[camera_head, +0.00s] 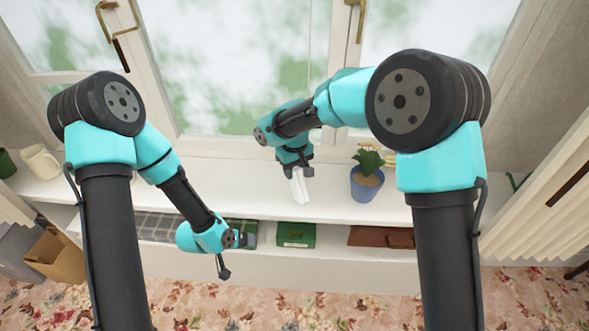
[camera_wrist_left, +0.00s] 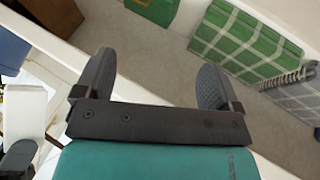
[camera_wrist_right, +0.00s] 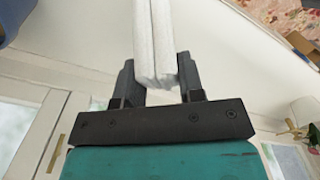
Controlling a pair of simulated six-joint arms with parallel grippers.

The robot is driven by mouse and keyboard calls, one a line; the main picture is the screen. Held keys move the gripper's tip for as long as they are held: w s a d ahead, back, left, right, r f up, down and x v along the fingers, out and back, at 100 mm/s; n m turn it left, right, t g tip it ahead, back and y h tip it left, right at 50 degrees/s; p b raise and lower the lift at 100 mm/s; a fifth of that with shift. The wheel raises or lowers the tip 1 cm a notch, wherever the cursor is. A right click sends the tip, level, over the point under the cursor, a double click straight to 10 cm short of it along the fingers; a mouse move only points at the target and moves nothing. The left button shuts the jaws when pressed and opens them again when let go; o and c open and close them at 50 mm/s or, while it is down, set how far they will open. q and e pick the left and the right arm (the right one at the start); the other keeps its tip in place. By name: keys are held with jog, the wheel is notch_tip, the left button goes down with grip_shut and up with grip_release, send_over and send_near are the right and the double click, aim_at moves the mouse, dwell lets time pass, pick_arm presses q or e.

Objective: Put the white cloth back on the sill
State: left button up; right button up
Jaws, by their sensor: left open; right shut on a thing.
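The white cloth (camera_head: 300,188) hangs folded from my right gripper (camera_head: 295,168), just above or at the white sill (camera_head: 235,178); I cannot tell whether it touches. In the right wrist view the cloth (camera_wrist_right: 155,40) stands out between the two fingers of my right gripper (camera_wrist_right: 158,85), which are shut on it. It also shows in the left wrist view (camera_wrist_left: 22,108). My left gripper (camera_head: 234,256) is lower, in front of the shelf under the sill. Its fingers are apart and empty in the left wrist view (camera_wrist_left: 155,78).
A blue pot (camera_head: 364,190) with a plant stands just right of the cloth. A white jug (camera_head: 40,160) is at the sill's left. The shelf below holds a green box (camera_head: 296,235), folded checked fabrics (camera_head: 158,228) and a brown item (camera_head: 380,237). The sill left of the cloth is clear.

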pick_arm(q)
jog(key=s+f+n+g+y, duration=0.1)
jog(key=s+f+g, duration=0.3)
jog(key=s+f, duration=0.3)
jog(key=shift+s+f, duration=0.25)
jog(key=shift+s, duration=0.9)
jog(key=shift+a, duration=0.1)
pick_arm(e)
jog(key=d+r+m, duration=0.2)
jog(key=d+r, duration=0.3)
jog(key=d, duration=0.4)
jog(key=s+d+r+m, duration=0.1)
jog(key=d+r+m, duration=0.1)
jog(key=d+r, duration=0.3)
jog(key=s+d+r+m, duration=0.1)
jog(key=d+r+m, duration=0.2)
jog(key=d, duration=1)
jog(key=shift+r, duration=0.95)
jog(key=shift+a, duration=0.1)
jog(key=s+a+f+n, duration=0.2)
jog(key=a+f+n, duration=0.2)
jog(key=a+f, duration=0.7)
notch_tip(320, 180, down, 2)
jog(key=shift+s+a+f, duration=0.1)
jog(key=shift+s+a, duration=0.2)
